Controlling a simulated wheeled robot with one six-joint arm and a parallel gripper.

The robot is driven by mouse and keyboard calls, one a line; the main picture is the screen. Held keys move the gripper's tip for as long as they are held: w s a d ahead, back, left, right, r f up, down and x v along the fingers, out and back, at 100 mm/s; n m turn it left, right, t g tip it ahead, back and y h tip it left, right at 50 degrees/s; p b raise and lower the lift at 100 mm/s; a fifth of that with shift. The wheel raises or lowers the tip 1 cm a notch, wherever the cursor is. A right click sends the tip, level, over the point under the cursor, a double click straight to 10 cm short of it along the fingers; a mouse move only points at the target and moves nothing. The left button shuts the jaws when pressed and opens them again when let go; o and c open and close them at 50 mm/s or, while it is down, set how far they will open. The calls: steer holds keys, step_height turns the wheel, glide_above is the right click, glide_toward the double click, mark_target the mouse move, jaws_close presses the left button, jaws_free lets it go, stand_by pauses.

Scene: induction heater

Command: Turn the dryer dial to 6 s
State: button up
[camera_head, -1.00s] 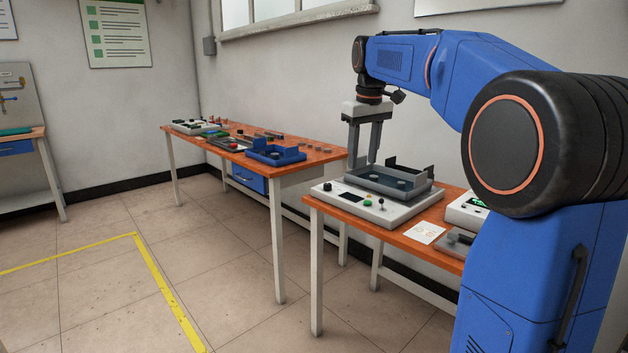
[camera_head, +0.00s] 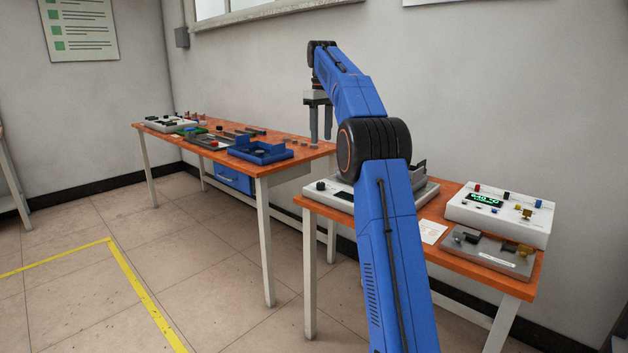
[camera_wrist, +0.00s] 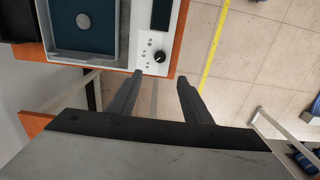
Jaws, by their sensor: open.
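The dryer (camera_head: 436,190) is a pale box on the near orange table, partly hidden behind my arm. Its black round dial (camera_head: 321,186) is at the left end of the panel. My gripper (camera_head: 321,139) is open and empty, pointing down. In the wrist view, my gripper (camera_wrist: 160,77) has its fingertips spread just below the dial in the picture, not touching it.
A grey tray (camera_wrist: 125,35) with a round disc (camera_wrist: 83,21) sits on the dryer. A white unit with a green display (camera_head: 486,199) and a grey fixture (camera_head: 490,250) stand at right. The far table (camera_head: 215,160) holds a blue fixture (camera_head: 262,152). Floor at left is clear.

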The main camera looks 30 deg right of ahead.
mark_target(321, 183)
step_height(321, 183, down, 17)
steer(key=shift+f, duration=0.2)
stand_by(0.6)
steer(key=c, duration=1.1)
